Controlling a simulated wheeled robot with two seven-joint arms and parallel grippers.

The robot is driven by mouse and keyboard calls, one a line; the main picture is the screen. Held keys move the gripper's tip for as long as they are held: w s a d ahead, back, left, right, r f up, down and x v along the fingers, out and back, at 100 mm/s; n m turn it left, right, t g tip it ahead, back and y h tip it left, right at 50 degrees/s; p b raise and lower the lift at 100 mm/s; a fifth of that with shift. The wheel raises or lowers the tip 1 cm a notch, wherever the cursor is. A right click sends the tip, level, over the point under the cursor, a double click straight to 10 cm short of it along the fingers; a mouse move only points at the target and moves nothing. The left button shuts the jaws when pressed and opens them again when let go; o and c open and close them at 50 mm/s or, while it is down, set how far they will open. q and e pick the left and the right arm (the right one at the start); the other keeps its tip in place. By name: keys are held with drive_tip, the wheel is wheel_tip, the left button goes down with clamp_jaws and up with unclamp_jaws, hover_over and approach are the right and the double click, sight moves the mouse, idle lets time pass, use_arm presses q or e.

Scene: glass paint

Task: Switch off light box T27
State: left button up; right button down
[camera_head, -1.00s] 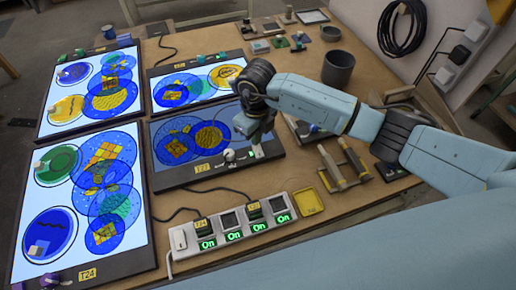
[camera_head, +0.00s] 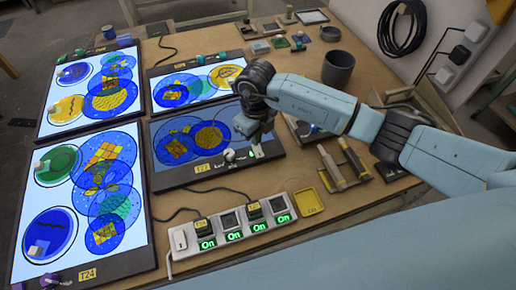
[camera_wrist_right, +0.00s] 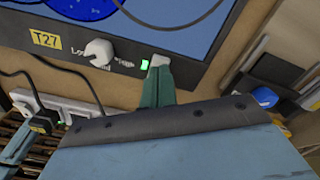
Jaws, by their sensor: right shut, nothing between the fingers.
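Light box T27 (camera_head: 170,180) lies on the table, its label (camera_head: 202,168) on the front edge. Its panel is dim and grey-blue under blue and yellow discs, while the other light boxes glow white. In the right wrist view its front edge (camera_wrist_right: 125,50) carries a white knob (camera_wrist_right: 98,52) and a small lit green indicator (camera_wrist_right: 145,64). My left gripper is not in view.
A white power strip (camera_head: 180,239) with several green "On" displays lies in front of T27, with cables around it. Lit boxes stand left, including T24 (camera_head: 135,262), and behind (camera_head: 160,75). A yellow tray (camera_head: 307,202), tools (camera_head: 335,168) and a grey cup (camera_head: 338,68) are at right.

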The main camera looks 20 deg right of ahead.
drive_tip(key=shift+f+b, duration=0.75)
drive_tip(key=shift+f, duration=0.2)
idle(0.7)
drive_tip(key=shift+r+p, duration=2.65)
drive_tip(key=shift+r, duration=0.9)
